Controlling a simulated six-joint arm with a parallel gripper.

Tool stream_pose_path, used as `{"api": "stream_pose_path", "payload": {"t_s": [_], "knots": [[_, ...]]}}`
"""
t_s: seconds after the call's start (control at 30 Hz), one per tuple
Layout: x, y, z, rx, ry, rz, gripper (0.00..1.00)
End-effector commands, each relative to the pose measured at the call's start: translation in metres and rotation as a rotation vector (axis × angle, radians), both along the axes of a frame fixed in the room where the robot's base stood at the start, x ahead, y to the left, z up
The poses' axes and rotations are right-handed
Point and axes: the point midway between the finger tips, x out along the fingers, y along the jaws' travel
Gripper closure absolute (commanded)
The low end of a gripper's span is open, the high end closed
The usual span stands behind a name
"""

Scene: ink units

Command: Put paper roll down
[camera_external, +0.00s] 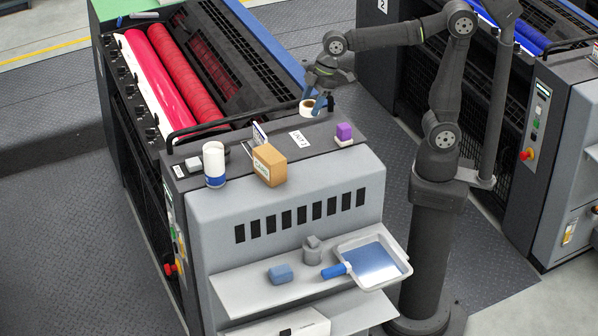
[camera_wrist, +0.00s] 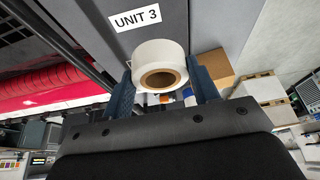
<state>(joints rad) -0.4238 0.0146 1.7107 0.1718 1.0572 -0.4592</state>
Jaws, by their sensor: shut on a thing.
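A white paper roll (camera_external: 308,107) with a brown core is at the far end of the grey top of the ink unit (camera_external: 222,190). In the wrist view the roll (camera_wrist: 160,50) sits between the two blue fingers, its core facing the camera. My gripper (camera_external: 318,103) is shut on the roll; in the wrist view its fingertips (camera_wrist: 163,75) flank the roll on both sides. I cannot tell whether the roll touches the top. A "UNIT 3" label (camera_wrist: 137,18) shows beyond it.
A black rail (camera_external: 215,124) runs beside the red rollers (camera_external: 185,75). A shelf below holds a tray (camera_external: 398,262).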

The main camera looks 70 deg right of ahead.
Motion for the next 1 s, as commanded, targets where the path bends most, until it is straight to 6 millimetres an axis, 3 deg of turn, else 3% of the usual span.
{"api": "stream_pose_path", "payload": {"t_s": [0.03,0.2,0.37,1.0], "knots": [[-0.008,-0.013,-0.001,0.001,-0.002,-0.014,0.69],[-0.025,-0.038,-0.005,0.0,-0.001,-0.035,0.69],[-0.032,-0.041,-0.009,-0.001,0.001,-0.039,0.69],[-0.044,0.065,-0.074,-0.002,0.001,-0.038,0.69]]}}
